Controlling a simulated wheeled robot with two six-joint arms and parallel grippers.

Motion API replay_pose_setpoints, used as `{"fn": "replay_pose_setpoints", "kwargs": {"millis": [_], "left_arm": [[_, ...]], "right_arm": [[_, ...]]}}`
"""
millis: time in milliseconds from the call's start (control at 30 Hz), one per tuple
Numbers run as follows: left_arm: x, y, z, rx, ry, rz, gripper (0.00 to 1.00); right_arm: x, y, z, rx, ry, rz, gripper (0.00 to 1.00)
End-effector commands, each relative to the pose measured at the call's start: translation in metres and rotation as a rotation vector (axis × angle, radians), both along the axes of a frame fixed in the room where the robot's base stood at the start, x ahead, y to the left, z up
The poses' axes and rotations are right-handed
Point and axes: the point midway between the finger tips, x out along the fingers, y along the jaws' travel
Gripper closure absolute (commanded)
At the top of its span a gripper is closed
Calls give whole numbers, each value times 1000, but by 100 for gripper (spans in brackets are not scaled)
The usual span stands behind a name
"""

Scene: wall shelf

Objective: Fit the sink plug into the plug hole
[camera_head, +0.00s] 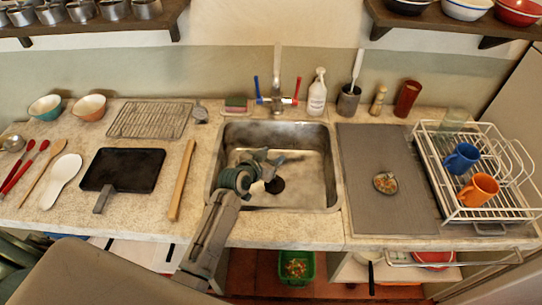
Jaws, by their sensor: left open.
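The steel sink (312,140) is set into the counter in the middle of the head view. A dark round spot, the plug hole (276,186), shows on the basin floor. I cannot tell whether it is bare or covered. My left gripper (274,166) is open and low over the basin, just behind and beside the dark spot. My left arm reaches in over the sink's front left edge and hides part of the basin. I cannot pick out the sink plug clearly. My right gripper is not in view.
A grey mat (362,150) right of the sink holds a small round dish-like piece with food bits (385,183). A white dish rack (452,185) stands beyond it. The tap (277,80) rises behind the sink. A wooden bar (182,180) and black pan (124,169) lie left.

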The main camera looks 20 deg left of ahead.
Motion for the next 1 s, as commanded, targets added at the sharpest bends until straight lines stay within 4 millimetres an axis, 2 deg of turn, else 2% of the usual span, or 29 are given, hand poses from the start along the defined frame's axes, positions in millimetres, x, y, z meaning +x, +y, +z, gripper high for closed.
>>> {"fn": "replay_pose_setpoints", "kwargs": {"millis": [167, 567, 1000], "left_arm": [[0, 0, 13, 0, -1, 0, 53], [0, 0, 70, 0, 0, 0, 53], [0, 0, 70, 0, 0, 0, 53]], "right_arm": [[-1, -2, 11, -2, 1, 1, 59], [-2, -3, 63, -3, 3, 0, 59], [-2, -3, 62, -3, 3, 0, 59]]}}
